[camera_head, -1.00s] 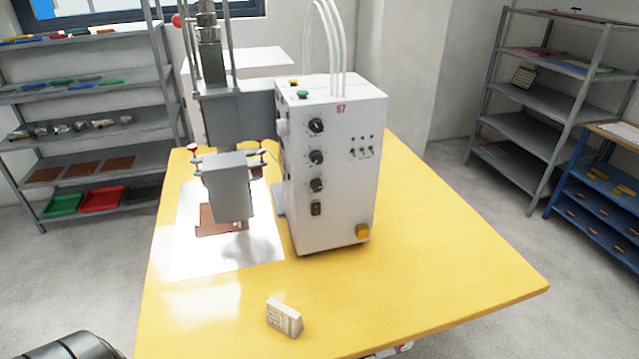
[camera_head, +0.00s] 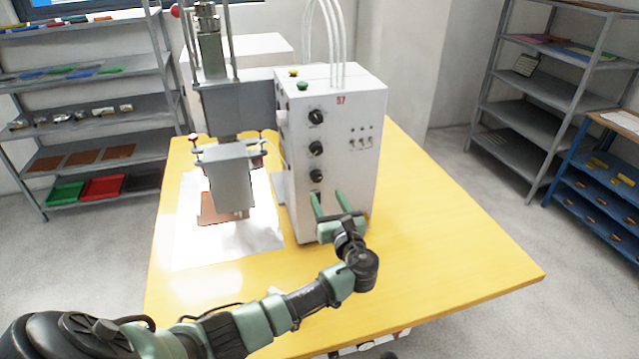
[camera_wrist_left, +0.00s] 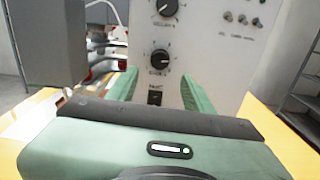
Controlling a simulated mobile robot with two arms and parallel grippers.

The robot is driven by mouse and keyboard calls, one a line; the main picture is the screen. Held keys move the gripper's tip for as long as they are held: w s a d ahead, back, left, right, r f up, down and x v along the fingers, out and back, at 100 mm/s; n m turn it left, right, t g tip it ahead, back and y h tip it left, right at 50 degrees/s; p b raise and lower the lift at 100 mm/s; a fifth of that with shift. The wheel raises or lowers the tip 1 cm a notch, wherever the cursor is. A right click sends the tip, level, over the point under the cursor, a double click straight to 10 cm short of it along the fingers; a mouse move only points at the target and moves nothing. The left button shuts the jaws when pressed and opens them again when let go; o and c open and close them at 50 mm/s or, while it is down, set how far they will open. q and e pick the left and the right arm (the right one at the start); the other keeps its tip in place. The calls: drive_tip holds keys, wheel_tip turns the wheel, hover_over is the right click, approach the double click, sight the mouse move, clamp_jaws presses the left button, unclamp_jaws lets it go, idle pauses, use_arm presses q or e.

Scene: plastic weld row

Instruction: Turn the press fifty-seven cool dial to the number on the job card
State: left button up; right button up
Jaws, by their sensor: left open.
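The white press box (camera_head: 345,100), marked 57 in red, stands on the yellow table. Its front has a column of black dials: top (camera_head: 316,117), middle (camera_head: 315,148) and bottom (camera_head: 316,176). My left gripper (camera_head: 327,195) is open, its green fingers pointing at the panel just below the bottom dial. In the left wrist view a dial (camera_wrist_left: 160,58) sits ahead between the fingers, apart from them, with a small label too blurred to read surely. Another dial (camera_wrist_left: 167,7) is above it. The job card (camera_head: 277,291) is almost wholly hidden behind my left arm; its number cannot be read.
A black switch (camera_wrist_left: 155,97) lies below the nearer dial. The grey press head (camera_head: 230,180) stands left of the box over a shiny plate (camera_head: 190,245). Small toggles (camera_head: 360,143) are right of the dials. The table's right side (camera_head: 450,240) is clear.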

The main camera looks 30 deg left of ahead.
sight(318, 180)
use_arm(q)
drive_tip(key=p+x, duration=0.1)
drive_tip(key=x, duration=0.6)
drive_tip(key=shift+w+a, duration=0.15)
clamp_jaws()
